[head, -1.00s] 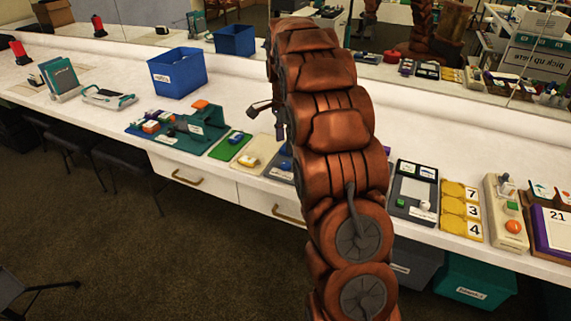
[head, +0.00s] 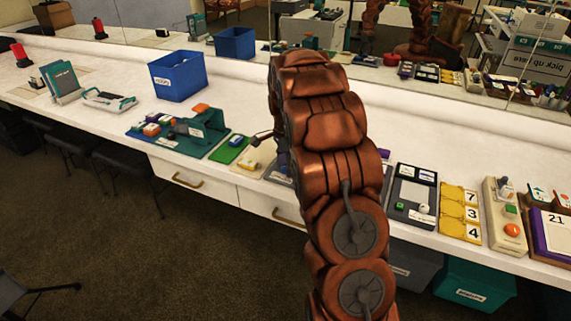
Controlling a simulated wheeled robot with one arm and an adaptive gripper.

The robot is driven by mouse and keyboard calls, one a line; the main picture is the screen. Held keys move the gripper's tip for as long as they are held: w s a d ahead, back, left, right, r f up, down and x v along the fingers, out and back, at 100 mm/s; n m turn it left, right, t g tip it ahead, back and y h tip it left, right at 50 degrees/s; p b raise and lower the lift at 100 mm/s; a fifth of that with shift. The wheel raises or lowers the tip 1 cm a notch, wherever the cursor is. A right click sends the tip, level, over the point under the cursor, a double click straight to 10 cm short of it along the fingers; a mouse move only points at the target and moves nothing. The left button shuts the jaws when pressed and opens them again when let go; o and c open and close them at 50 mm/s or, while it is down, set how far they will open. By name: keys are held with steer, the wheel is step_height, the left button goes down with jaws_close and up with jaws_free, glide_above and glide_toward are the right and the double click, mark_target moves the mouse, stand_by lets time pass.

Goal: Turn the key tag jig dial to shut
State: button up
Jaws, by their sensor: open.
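I cannot tell for sure which thing is the key tag jig. A teal fixture (head: 208,128) with a white label and a dark round part stands on the counter left of my arm. Whether that part is the dial, and how it is set, is too small to tell. A grey board (head: 280,178) just left of my arm is mostly hidden behind it. My gripper (head: 263,138) is mostly hidden by my copper arm; a dark finger pokes out on the left, above the counter near a beige tile (head: 251,168). Nothing shows held.
A green tile (head: 229,149) and a blue bin (head: 178,75) are to the left. Right of my arm lie a dark board (head: 411,198), yellow number tiles (head: 460,212) and a beige panel (head: 504,220) with an orange button. A mirror runs behind the counter (head: 270,92).

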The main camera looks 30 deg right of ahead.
jaws_close()
stand_by(0.4)
steer(key=shift+n, duration=0.3)
steer(key=n+b, duration=0.1)
steer(key=n, duration=0.2)
steer(key=shift+n, duration=0.3)
steer(key=n+b, duration=0.1)
steer(key=n, duration=0.4)
steer(key=n+b, duration=0.1)
steer(key=n, duration=0.9)
steer(key=shift+n, duration=0.3)
